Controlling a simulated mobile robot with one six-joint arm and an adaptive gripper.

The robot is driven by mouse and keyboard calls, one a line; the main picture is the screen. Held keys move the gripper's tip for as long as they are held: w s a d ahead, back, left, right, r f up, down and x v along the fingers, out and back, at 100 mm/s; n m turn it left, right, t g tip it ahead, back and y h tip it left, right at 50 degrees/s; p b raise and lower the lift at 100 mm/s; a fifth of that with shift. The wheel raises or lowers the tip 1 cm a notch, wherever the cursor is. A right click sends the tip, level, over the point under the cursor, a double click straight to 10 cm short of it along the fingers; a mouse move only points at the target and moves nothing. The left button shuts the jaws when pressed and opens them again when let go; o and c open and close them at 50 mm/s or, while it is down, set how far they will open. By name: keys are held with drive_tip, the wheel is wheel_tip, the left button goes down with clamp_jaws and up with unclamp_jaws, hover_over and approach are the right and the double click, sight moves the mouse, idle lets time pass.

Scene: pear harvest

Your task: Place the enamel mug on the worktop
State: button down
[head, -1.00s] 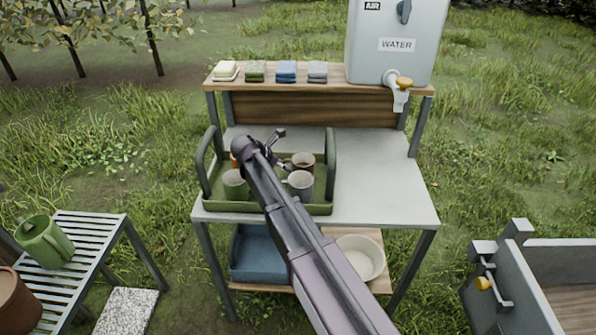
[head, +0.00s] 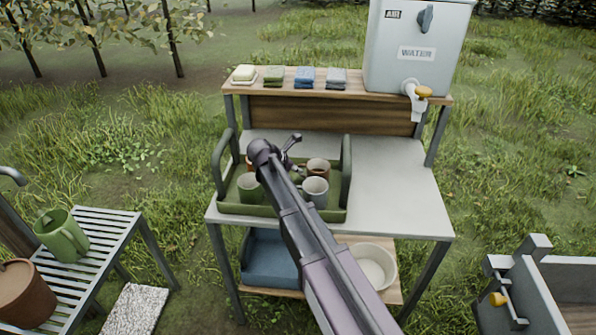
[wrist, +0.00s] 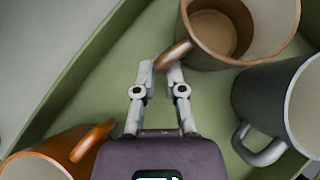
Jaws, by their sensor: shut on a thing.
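My gripper (wrist: 160,72) reaches down into the green tray (head: 240,208) on the pale worktop (head: 395,190). Its fingertips are shut on the handle of a brown mug (wrist: 282,42), which is upright and also shows in the head view (head: 318,166). I cannot tell whether this mug is lifted off the tray floor. A grey mug (head: 316,191) stands close beside it in front. An orange-brown mug (wrist: 45,155) is at the left in the wrist view. My arm partly hides the tray's middle in the head view.
The worktop right of the tray is bare. The tray has tall end handles. A raised shelf (head: 290,88) behind bears folded cloths and a water dispenser (head: 415,50). A slatted bench (head: 110,225) with a green jug (head: 62,235) stands at the left.

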wheel_tip(320, 180, up, 10)
drive_tip(key=p, duration=0.9)
drive_tip(key=shift+p, duration=0.4)
idle(0.4)
drive_tip(key=shift+s, duration=0.15)
